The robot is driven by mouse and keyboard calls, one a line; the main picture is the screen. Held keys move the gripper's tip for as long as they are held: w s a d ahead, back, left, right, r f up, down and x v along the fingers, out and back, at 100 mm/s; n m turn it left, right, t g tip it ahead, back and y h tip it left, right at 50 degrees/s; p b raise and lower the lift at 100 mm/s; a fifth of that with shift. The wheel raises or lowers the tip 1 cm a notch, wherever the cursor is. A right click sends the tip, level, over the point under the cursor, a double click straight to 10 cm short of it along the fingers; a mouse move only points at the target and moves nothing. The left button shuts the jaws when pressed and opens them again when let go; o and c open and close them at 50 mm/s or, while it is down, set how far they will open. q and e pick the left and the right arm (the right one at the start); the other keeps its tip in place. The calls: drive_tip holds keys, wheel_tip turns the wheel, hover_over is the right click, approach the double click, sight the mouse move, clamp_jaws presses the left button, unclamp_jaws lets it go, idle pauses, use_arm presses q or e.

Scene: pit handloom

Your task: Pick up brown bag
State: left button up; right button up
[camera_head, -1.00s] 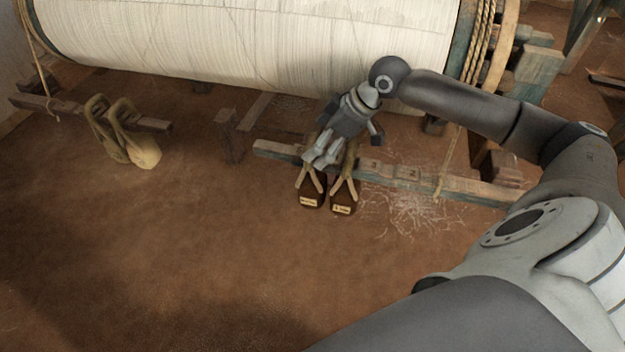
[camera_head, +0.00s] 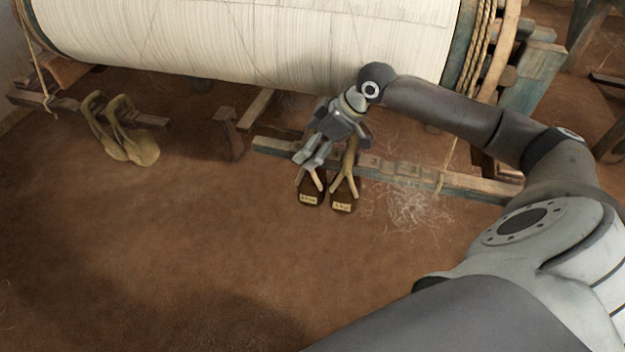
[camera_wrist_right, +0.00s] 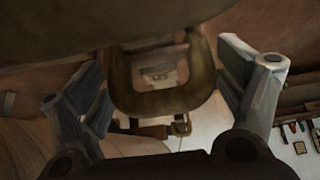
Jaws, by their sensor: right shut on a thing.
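Two dark brown bags with pale labels and tan straps hang side by side at the wooden rail in the head view: a left brown bag (camera_head: 309,198) and a right brown bag (camera_head: 343,199). My right gripper (camera_head: 309,161) is at the top of the left bag and is shut on its strap. The gripper hides the upper part of that strap. In the right wrist view, a tan strap loop (camera_wrist_right: 158,102) shows between the two fingers. My left gripper is not in view.
The notched wooden rail (camera_head: 450,184) runs behind the bags, under the large white warp roller (camera_head: 240,40). Olive-tan bags (camera_head: 140,150) hang from another rail at the left. Loose pale threads (camera_head: 410,208) lie on the floor at the right. The earthen floor in front is clear.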

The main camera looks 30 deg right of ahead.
sight(311, 135)
drive_tip(key=shift+s+a, duration=0.1)
drive_tip(key=shift+c, duration=0.8)
drive_tip(key=shift+r+p, duration=0.45)
drive_tip(key=shift+r, duration=1.35)
drive_tip(key=shift+s+a+p, duration=0.35)
drive_tip(key=shift+s+a, duration=0.1)
drive_tip(key=shift+a, duration=0.15)
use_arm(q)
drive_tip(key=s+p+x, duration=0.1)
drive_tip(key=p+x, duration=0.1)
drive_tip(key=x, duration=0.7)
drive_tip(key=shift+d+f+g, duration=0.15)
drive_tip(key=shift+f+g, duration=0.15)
use_arm(e)
drive_tip(key=s+a, duration=1)
drive_tip(key=a, duration=0.2)
drive_tip(key=shift+s+a, duration=0.25)
drive_tip(key=shift+s, duration=0.05)
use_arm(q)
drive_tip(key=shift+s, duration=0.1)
